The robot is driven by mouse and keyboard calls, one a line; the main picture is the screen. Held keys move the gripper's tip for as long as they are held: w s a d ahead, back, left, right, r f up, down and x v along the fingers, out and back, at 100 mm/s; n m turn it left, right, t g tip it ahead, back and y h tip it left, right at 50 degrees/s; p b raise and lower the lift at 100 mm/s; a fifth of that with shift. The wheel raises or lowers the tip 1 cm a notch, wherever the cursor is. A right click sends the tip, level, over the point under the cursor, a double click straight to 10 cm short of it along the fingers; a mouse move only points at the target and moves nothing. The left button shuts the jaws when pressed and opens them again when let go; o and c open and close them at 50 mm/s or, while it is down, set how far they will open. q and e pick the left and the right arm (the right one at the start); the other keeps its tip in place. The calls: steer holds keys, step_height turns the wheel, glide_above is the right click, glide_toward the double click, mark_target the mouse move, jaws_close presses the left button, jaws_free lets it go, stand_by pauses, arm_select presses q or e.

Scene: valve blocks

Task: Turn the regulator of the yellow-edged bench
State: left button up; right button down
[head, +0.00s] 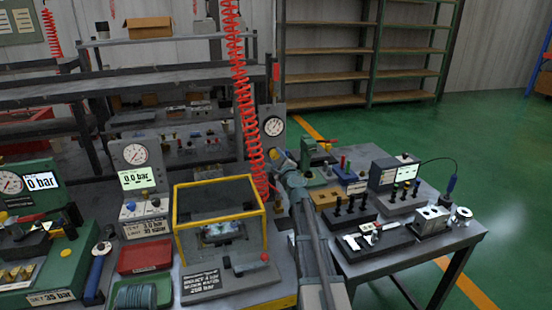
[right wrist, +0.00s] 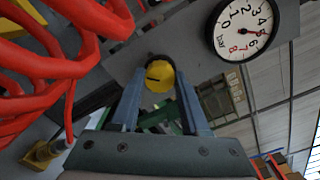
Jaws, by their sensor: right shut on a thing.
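In the right wrist view a round yellow regulator knob (right wrist: 160,76) with a dark slot sits on a grey panel (right wrist: 125,62), between the two fingers of my right gripper (right wrist: 160,92). The gripper is shut on the knob. A white round gauge (right wrist: 252,27) marked bar is beside it on the same panel. A yellow-edged clear guard box (head: 219,212) stands on the bench, left of my right arm. My left gripper is not in view.
A red coiled hose (head: 243,90) hangs close beside my right gripper; its loops fill the left of the right wrist view (right wrist: 45,75). A grey gauge unit (head: 138,165) stands left. Black-handled blocks (head: 350,212) stand on the table right of my arm. Green floor lies beyond.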

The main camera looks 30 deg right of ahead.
stand_by(0.3)
steer(key=shift+c, duration=2)
jaws_free()
steer(key=shift+s, duration=0.1)
steer(key=v, duration=1.3)
steer(key=shift+s, duration=0.35)
steer(key=shift+a+f, duration=0.1)
